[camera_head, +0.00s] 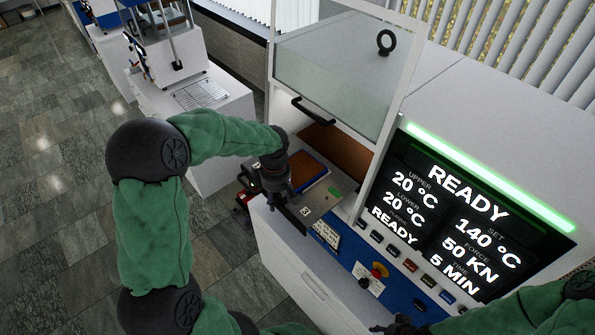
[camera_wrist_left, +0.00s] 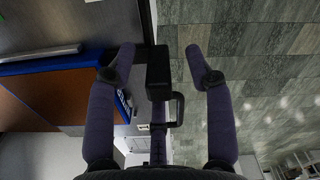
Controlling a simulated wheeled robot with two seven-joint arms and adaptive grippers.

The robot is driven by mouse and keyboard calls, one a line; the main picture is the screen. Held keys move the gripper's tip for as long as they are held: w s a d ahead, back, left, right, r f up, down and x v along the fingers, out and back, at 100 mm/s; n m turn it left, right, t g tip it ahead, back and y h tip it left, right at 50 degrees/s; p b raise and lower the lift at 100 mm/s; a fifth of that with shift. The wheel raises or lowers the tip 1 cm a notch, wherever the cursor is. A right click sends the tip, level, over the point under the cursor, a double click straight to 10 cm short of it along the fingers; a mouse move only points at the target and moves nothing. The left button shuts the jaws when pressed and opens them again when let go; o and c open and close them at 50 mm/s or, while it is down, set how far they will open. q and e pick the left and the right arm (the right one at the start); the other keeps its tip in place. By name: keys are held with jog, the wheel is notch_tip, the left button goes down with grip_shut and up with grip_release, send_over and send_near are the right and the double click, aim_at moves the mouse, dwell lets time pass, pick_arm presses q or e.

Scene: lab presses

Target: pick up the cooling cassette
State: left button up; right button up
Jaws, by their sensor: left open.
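A brown plate with a blue edge (camera_head: 309,172) lies on the press's light deck; I take it to be the cooling cassette. In the left wrist view the brown plate (camera_wrist_left: 45,97) shows at the left with its blue rim. My left gripper (camera_head: 290,208) is over the deck's front left part, beside the plate. In the wrist view its two fingers (camera_wrist_left: 163,66) are apart, with a black block (camera_wrist_left: 158,75) and a black loop handle (camera_wrist_left: 178,110) showing between them. I cannot tell whether they touch it. A dark part of my right gripper (camera_head: 400,326) shows at the bottom edge.
The press has a raised clear guard (camera_head: 335,70) with a black handle, and a lit READY screen (camera_head: 450,215). Buttons and a red knob (camera_head: 379,270) line its blue front panel. Another bench (camera_head: 200,100) stands at the back left. The tiled floor (camera_head: 60,200) is clear.

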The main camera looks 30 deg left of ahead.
pick_arm(q)
jog(key=shift+f, duration=0.55)
jog(key=shift+w+f, duration=0.15)
jog(key=shift+f, duration=0.25)
grip_shut()
jog(key=shift+r, duration=0.15)
jog(key=shift+r, duration=0.1)
